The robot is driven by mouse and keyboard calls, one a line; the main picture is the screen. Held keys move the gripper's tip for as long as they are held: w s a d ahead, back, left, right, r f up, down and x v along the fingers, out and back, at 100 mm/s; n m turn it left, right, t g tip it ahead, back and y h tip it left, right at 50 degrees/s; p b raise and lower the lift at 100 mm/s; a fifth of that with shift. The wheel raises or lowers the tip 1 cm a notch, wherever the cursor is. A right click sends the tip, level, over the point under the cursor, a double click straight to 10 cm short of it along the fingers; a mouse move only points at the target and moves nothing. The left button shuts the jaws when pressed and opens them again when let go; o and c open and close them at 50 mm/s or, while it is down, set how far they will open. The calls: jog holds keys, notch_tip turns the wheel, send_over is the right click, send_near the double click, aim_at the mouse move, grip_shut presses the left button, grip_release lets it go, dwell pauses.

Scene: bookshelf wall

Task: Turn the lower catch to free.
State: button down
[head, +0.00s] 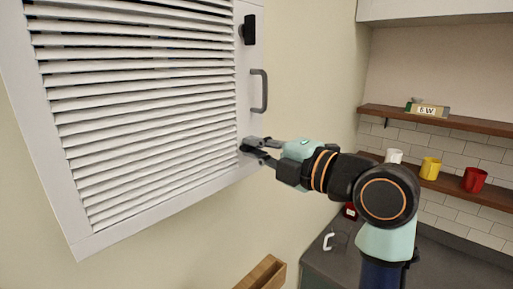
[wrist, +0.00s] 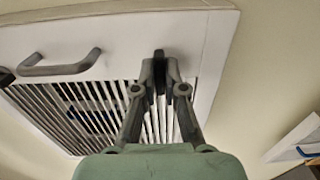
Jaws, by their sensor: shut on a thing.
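A white louvred door (head: 243,110) hangs on the wall at the left of the head view, with a grey bar handle (head: 264,91) on its right edge. A black upper catch (head: 249,29) stands above the handle, its long side upright. My gripper (head: 256,146) is at the door's right edge below the handle. In the wrist view its two fingers are shut on the dark lower catch (wrist: 159,56), one finger on each side. The fingers hide most of this catch in the head view, so I cannot tell its exact turn.
The handle also shows in the wrist view (wrist: 60,67), left of the fingers. At the right are wooden shelves with white (head: 394,156), yellow (head: 431,168) and red (head: 475,179) mugs. A wooden box (head: 262,274) is below.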

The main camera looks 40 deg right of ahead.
jog(key=shift+m, duration=0.4)
jog(key=shift+m+p, duration=2.5)
jog(key=shift+m, duration=6)
jog(key=c, duration=1.2)
grip_release()
jog(key=shift+c, duration=0.2)
